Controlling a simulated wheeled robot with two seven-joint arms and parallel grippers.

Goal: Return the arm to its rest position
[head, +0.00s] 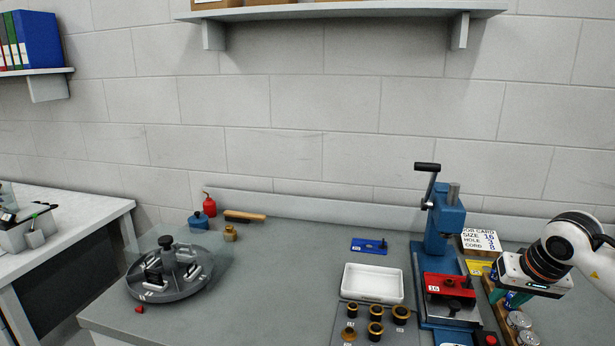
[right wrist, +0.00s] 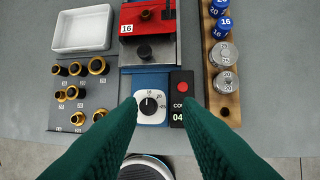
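My right arm comes in from the right edge of the head view. Its gripper (head: 512,298) hangs over the wooden rack beside the blue press. In the right wrist view the two green fingers (right wrist: 157,104) stand apart with nothing held between them, so the gripper is open. Beyond the fingertips are a dial (right wrist: 152,103) on the press's blue base and a small box with a red button (right wrist: 182,87). My left arm and gripper are not in view.
The blue lever press (head: 447,225) carries a red block (head: 449,284) marked 16. The wooden rack (right wrist: 224,106) holds blue and metal cylinders. A white tray (head: 372,283) and brass rings (head: 376,312) lie left of the press.

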